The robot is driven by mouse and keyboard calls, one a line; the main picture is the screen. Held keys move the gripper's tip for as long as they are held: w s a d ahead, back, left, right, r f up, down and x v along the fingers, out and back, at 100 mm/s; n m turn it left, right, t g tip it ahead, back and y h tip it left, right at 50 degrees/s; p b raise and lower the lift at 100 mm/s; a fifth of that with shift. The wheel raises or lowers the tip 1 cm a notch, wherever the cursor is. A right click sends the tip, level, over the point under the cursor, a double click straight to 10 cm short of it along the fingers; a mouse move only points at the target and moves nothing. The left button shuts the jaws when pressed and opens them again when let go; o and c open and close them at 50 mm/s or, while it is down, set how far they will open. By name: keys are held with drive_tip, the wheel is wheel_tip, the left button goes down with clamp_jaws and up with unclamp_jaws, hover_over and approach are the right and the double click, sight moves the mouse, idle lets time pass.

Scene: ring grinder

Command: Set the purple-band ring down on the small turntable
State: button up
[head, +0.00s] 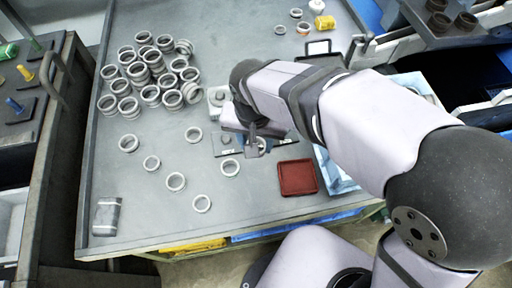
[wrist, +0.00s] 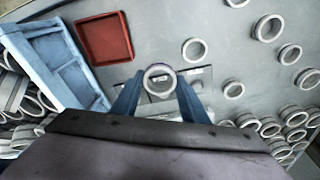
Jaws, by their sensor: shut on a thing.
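My gripper (wrist: 160,84) is shut on a pale metal ring (wrist: 160,68), which sits between its two blue fingers in the wrist view. No purple band can be made out on it at this size. In the head view my gripper (head: 256,143) and the held ring (head: 262,146) are near the middle of the table, over or close to a grey fixture plate (head: 222,152). The small turntable cannot be picked out clearly; the ring and fingers cover part of the fixture. I cannot tell whether the ring touches anything below.
A red tray (head: 297,177) and a blue crate (head: 335,170) lie to the right of the fixture. Loose rings, one of them (head: 230,167) close by, lie to the front and left. A crowd of rings (head: 150,70) stands at the back left.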

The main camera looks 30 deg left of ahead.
drive_tip(key=r, duration=0.1)
drive_tip(key=n+p, duration=0.6)
drive_tip(key=p, duration=0.8)
hover_over(220, 94)
drive_tip(key=shift+s+d+y, duration=0.1)
drive_tip(key=shift+s+y, duration=0.05)
drive_tip(key=shift+y, duration=0.15)
drive_tip(key=shift+f, duration=0.1)
drive_tip(key=shift+f+b, duration=0.25)
drive_tip(key=shift+b, duration=0.1)
drive_tip(key=shift+f+b, duration=1.55)
drive_tip(key=shift+f, duration=0.7)
